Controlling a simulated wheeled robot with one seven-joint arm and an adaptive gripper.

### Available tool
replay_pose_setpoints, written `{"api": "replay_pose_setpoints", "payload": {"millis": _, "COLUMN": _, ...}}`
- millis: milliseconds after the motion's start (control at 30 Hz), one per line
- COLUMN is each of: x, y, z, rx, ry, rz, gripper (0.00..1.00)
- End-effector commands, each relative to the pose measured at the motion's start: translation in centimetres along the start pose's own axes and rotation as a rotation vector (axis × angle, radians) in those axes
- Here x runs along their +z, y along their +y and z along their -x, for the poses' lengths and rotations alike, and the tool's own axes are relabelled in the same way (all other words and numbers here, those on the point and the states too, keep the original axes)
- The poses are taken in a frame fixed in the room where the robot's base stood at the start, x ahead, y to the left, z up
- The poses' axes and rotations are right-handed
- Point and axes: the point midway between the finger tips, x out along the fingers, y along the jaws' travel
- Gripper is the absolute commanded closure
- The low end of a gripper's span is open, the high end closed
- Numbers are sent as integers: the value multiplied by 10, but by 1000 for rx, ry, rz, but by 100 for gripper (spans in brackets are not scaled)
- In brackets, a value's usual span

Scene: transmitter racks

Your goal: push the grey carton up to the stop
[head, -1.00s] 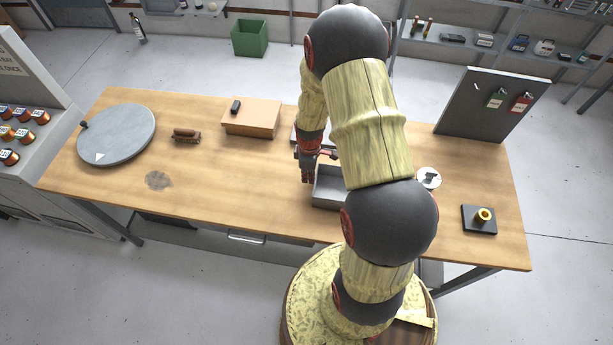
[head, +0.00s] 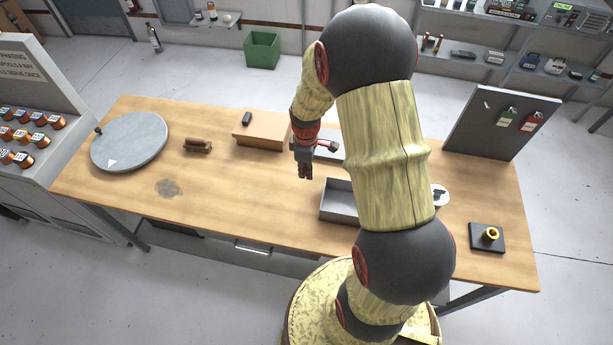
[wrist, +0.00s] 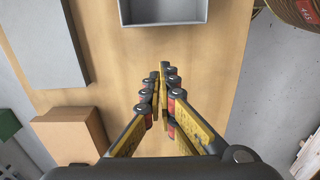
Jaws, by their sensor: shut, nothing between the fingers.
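My gripper (head: 305,176) is shut and empty, pointing down above the middle of the table; its fingers also show in the wrist view (wrist: 160,90). A flat-topped grey box (head: 329,150), partly hidden behind my arm, stands on the far side; in the wrist view it is the grey block (wrist: 45,40) at upper left. It looks like the grey carton. An open grey tray (head: 340,214) lies right of my gripper, and its wall shows at the top of the wrist view (wrist: 165,22). The gripper appears apart from both. I cannot make out the stop.
A tan box (head: 262,132) with a small black object on top stands to the left, beyond the gripper. Farther left are a brown block (head: 198,147) and a grey disc (head: 130,142). A dark upright panel (head: 500,122) stands at right.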

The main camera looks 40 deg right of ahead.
Motion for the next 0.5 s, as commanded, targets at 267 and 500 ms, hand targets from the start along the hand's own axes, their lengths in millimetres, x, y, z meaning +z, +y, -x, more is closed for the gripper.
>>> {"api": "replay_pose_setpoints", "payload": {"millis": 267, "x": 0, "y": 0, "z": 1, "rx": -1, "ry": 0, "rz": 0, "gripper": 100}}
{"api": "replay_pose_setpoints", "payload": {"millis": 500, "x": 16, "y": 7, "z": -4, "rx": 0, "ry": 0, "rz": -38, "gripper": 86}}
